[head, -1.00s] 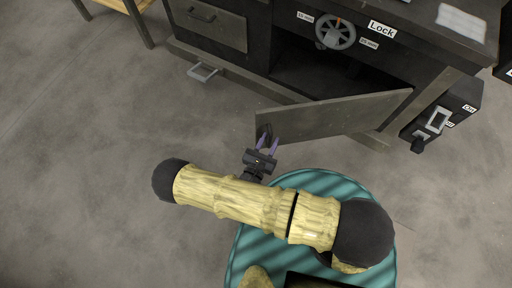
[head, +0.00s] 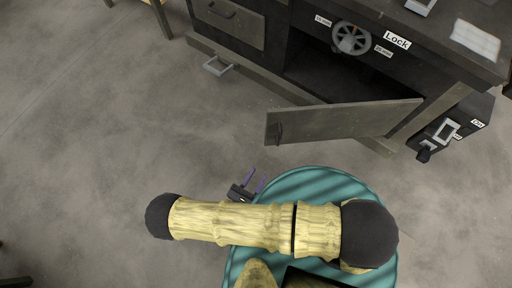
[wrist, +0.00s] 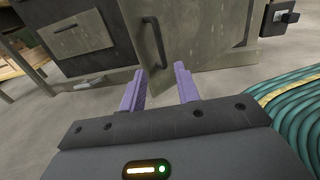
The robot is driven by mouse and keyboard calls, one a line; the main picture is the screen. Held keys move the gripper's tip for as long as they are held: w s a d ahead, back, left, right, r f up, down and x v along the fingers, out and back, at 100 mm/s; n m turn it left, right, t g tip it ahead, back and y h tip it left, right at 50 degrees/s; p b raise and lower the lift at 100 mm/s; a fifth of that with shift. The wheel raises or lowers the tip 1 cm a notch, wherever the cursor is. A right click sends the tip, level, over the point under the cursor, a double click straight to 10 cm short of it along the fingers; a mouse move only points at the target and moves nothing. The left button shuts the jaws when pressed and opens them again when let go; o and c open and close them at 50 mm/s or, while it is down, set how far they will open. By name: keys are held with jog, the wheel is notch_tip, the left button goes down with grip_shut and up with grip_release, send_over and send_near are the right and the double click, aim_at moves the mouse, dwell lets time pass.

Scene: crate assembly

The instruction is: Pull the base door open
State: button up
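The base door (head: 340,121) of the dark cabinet stands open, swung out on its right side. Its dark handle (head: 279,131) is near the free left edge. In the wrist view the door (wrist: 195,35) fills the upper middle and its handle (wrist: 154,42) shows beyond the fingers. My gripper (head: 257,180) is open and empty, with its purple fingers apart. It is in front of the door's free edge, clear of the handle. In the wrist view the gap between the fingertips (wrist: 159,82) holds nothing.
The cabinet (head: 430,80) has a handwheel (head: 351,38) and a "Lock" label above the opening. A grey pedal-like bracket (head: 217,66) juts out at its lower left. A dark box (head: 454,122) stands at the right. The floor on the left is clear.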

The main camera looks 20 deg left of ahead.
jog(key=shift+w+r, duration=0.1)
jog(key=shift+r, duration=0.05)
jog(key=c, duration=0.5)
jog(key=shift+w+r+m+h, duration=0.2)
jog(key=shift+r+m+h, duration=0.15)
jog(key=shift+h, duration=0.25)
grip_shut()
jog(key=w+d+r+m+g+h, duration=0.2)
jog(key=w+d+r+m+g, duration=0.3)
jog(key=r+m+g, duration=0.45)
jog(key=w+d+r+m+g+h, duration=0.2)
jog(key=w+d+r+m+g, duration=0.3)
jog(key=r+m+g, duration=0.45)
jog(key=w+d+r+m+t+y, duration=0.2)
jog(key=d+r+m+y, duration=0.2)
jog(key=d+r+m, duration=0.3)
jog(key=w+d+r+m+t+y, duration=0.2)
jog(key=d+r+m, duration=0.4)
jog(key=r, duration=0.3)
jog(key=w+m+y, duration=0.1)
jog(key=y, duration=0.1)
jog(key=shift+w+d+y, duration=0.25)
jog(key=shift+d+y, duration=0.05)
jog(key=shift+d, duration=0.05)
